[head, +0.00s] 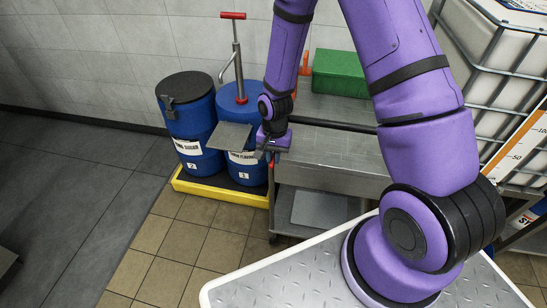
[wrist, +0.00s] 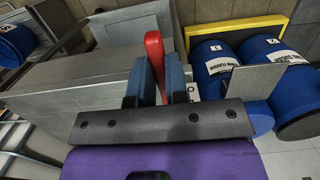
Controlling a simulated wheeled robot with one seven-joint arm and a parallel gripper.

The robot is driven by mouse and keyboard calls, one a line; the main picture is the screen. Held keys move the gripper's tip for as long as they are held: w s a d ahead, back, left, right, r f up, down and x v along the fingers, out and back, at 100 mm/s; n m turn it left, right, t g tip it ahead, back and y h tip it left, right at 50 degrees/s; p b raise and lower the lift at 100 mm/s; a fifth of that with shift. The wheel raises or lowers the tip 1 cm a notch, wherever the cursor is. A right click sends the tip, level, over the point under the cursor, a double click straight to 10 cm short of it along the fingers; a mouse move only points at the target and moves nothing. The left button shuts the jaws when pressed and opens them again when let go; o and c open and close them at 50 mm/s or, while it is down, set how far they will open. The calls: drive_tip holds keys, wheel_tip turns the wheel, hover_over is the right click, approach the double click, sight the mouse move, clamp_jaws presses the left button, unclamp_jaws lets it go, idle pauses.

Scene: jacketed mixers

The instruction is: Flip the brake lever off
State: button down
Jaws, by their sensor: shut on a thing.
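The brake lever (wrist: 154,46) is a red bar in the wrist view, standing between the two blue-padded fingers of my gripper (wrist: 154,75). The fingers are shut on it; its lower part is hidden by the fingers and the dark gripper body. It lies beside the side of a grey steel cart (wrist: 85,85). In the head view my gripper (head: 270,153) is at the cart's left end, next to the blue drums. The lever is mostly hidden there behind the gripper, so its angle is hard to tell.
Two blue drums (head: 191,120) stand in a yellow-edged tray (head: 222,195) left of the cart (head: 340,152); one carries a red-handled pump (head: 237,70). A grey plate (head: 229,137) juts out beside my gripper. A green box (head: 338,72) sits behind.

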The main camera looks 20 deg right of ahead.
drive_tip(key=shift+r, duration=0.1)
drive_tip(key=c, duration=1.1)
unclamp_jaws()
drive_tip(key=r, duration=0.7)
drive_tip(key=w+d+r, duration=0.1)
drive_tip(key=r, duration=0.2)
drive_tip(key=shift+r, duration=0.4)
drive_tip(key=shift+a, duration=0.1)
